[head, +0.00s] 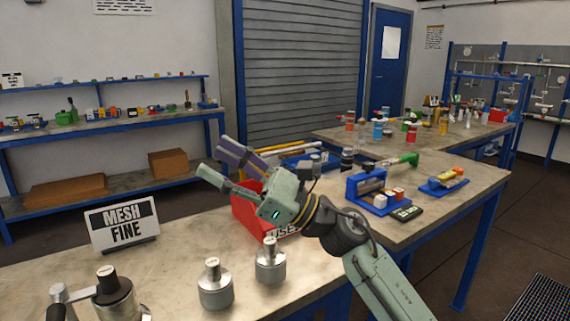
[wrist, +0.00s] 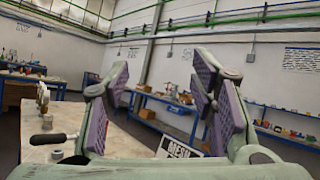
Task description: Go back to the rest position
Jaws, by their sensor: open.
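My gripper (head: 222,165) is raised above the workbench in the head view, its fingers pointing up and to the left. The fingers are spread apart with nothing between them. In the wrist view my gripper (wrist: 163,95) shows its two purple-padded fingers wide apart, with the room behind. My arm comes in from the lower right of the head view and partly hides a red bin (head: 247,213) behind the gripper.
Two metal vessels (head: 214,285) (head: 270,262) stand on the near bench (head: 180,265), with a larger vessel (head: 116,295) at the left. A "MESH FINE" sign (head: 122,224) stands behind them. Blue holders (head: 366,188) and small parts sit to the right. The air around the fingers looks clear.

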